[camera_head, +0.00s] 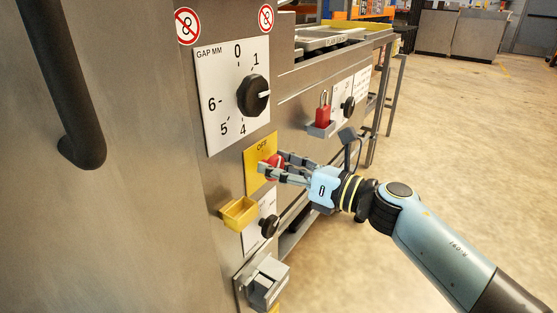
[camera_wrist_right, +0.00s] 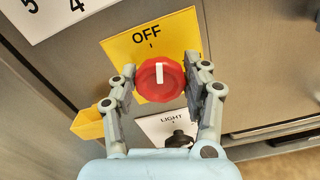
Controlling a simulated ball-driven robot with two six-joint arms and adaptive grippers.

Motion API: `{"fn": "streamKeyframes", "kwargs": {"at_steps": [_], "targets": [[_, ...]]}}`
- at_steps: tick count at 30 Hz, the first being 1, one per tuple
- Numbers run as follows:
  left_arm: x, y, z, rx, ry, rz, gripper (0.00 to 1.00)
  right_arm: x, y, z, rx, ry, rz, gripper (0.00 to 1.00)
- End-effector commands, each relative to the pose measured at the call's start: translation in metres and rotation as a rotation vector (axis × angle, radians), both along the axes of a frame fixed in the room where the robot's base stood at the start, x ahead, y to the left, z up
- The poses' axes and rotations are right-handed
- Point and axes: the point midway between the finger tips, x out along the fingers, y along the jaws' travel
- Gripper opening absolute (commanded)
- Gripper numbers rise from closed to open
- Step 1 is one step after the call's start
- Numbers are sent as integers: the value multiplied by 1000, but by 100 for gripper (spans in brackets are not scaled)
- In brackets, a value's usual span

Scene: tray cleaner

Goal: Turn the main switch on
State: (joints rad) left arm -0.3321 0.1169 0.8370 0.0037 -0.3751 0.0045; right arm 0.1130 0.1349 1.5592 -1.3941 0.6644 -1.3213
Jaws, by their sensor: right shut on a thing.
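The main switch is a red knob (camera_wrist_right: 161,79) on a yellow plate (camera_wrist_right: 131,44) marked OFF. In the right wrist view its white pointer line stands about upright, toward the OFF mark. In the head view the red knob (camera_head: 273,161) is partly hidden by my fingers. My right gripper (camera_head: 272,168) reaches it from the right. In the right wrist view the fingers of my right gripper (camera_wrist_right: 159,87) are shut on the knob, one on each side. My left gripper is not in view.
A gap dial (camera_head: 253,95) sits above the switch. A yellow box (camera_head: 239,212) sticks out below left, and a black light knob (camera_head: 269,226) is below. A red padlock (camera_head: 323,113) hangs to the right. A black handle (camera_head: 82,145) stands at left.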

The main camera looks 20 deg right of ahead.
Motion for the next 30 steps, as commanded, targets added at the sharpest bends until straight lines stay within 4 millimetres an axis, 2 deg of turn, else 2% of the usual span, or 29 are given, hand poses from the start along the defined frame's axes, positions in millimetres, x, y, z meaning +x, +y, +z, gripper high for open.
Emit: {"fn": "streamKeyframes", "kwargs": {"at_steps": [23,30], "targets": [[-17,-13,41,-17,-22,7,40,2,-2,1,582,453,-2,16],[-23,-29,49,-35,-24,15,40,3,-3,0,754,587,-2,16]]}}
